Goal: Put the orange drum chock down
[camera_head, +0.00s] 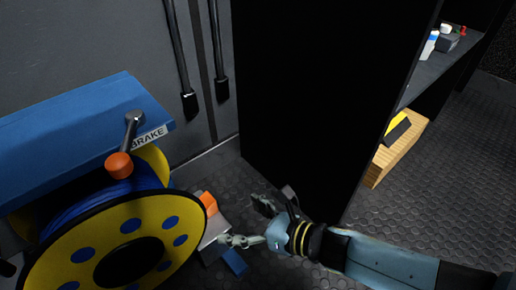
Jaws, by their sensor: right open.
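The orange drum chock (208,202) is a small block low beside the yellow cable drum (60,245), at its right. It sits at the far end of a pale grey piece (216,229); I cannot tell whether it rests on that piece or on the floor. My right gripper (242,223) comes in from the right with its fingers spread and nothing between them. Its fingertips are just right of the chock and appear apart from it. My left gripper does not show.
The drum hangs under a blue housing (70,125) with a brake lever (119,163) with an orange knob. A blue piece (234,262) lies below the grey one. A tall black cabinet (310,100) stands behind my right gripper.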

